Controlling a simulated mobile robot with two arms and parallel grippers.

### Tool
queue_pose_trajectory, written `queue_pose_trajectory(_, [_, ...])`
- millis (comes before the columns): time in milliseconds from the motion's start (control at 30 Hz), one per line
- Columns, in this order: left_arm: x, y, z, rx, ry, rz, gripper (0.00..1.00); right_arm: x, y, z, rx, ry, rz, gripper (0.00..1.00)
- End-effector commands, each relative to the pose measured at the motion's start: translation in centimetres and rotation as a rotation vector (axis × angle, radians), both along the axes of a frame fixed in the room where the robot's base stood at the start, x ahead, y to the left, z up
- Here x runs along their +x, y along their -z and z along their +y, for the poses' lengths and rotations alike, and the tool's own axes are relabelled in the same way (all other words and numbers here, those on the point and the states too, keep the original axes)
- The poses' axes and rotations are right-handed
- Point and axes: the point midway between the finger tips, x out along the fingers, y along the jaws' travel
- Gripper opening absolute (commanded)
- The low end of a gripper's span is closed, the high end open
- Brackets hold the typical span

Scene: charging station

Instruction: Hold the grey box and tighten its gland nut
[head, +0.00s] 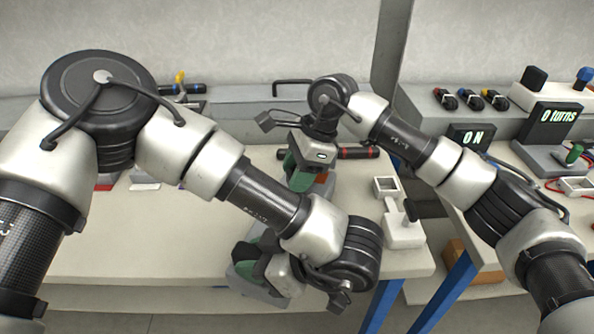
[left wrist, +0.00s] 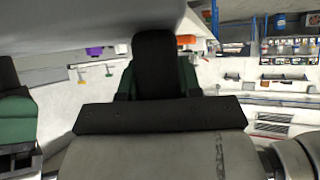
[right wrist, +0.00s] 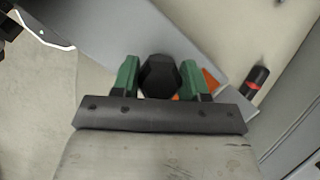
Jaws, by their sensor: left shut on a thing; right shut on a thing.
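My left gripper (head: 262,262) is low in the middle of the head view, by the front table edge, shut on the grey box (head: 243,286). Most of the box is hidden behind the fingers and wrist. The left wrist view shows a dark block between green fingers (left wrist: 155,85). My right gripper (head: 301,172) is farther back, over the table. In the right wrist view its green fingers (right wrist: 160,85) are shut around a dark six-sided piece, the gland nut (right wrist: 160,72). How the nut meets the box is hidden.
A red and black tool (head: 357,153) lies behind my right gripper. A pale fixture (head: 403,234) stands to the right on the table (head: 150,240). A counter (head: 575,158) reads "0 turns" and a sign (head: 471,138) reads "ON". The left tabletop is mostly clear.

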Motion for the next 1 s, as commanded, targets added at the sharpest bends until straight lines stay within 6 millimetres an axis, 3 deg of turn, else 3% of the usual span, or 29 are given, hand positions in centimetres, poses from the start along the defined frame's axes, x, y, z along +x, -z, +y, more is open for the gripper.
queue_pose_trajectory(467, [-0.04, 0.13, -0.01, -0.002, 0.0, 0.003, 0.15, 0.02, -0.02, -0.07, -0.003, 0.133, -0.002, 0.2])
queue_pose_trajectory(1000, [-0.03, 0.12, 0.0, -0.002, 0.0, 0.002, 0.15, 0.09, -0.07, -0.01, 0.0, 0.618, -0.003, 0.2])
